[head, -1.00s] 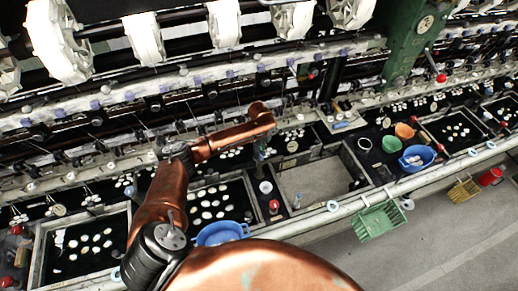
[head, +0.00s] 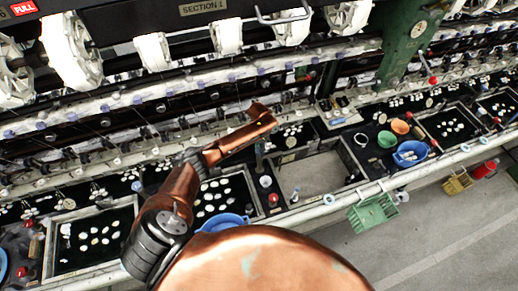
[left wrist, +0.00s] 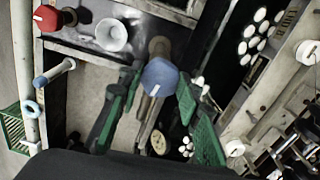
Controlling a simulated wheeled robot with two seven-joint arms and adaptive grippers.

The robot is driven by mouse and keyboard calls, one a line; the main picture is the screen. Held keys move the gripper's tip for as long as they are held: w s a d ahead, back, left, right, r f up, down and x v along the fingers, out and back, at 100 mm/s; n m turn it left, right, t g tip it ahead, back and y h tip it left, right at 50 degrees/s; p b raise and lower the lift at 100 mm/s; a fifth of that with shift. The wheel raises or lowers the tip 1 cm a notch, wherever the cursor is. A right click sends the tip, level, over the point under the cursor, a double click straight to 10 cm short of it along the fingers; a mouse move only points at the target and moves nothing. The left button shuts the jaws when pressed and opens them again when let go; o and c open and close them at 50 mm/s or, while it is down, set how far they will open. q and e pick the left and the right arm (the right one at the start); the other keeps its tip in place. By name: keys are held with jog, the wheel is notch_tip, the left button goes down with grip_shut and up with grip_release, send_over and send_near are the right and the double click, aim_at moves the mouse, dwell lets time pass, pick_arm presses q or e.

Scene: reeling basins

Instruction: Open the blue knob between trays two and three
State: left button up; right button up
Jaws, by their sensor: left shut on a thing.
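In the left wrist view a blue knob (left wrist: 160,76) sits on a metal stem between the two green-padded fingers of my left gripper (left wrist: 157,82). The fingers are closed on the knob from both sides. In the head view my left gripper (head: 259,154) points down at the basin bench, beside an empty grey tray (head: 318,176); the knob is too small and hidden there to make out. My right gripper is not in view.
A blue bowl (head: 224,222), a dark basin of cocoons (head: 92,242) and a green basket (head: 372,214) line the bench. Clear floor (head: 440,230) lies at lower right.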

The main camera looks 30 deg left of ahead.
pick_arm(q)
jog(key=shift+w+r+n, duration=0.15)
jog(key=shift+n, duration=0.75)
jog(key=o, duration=0.9)
jog(key=shift+o, duration=1.3)
notch_tip(320, 180, up, 12)
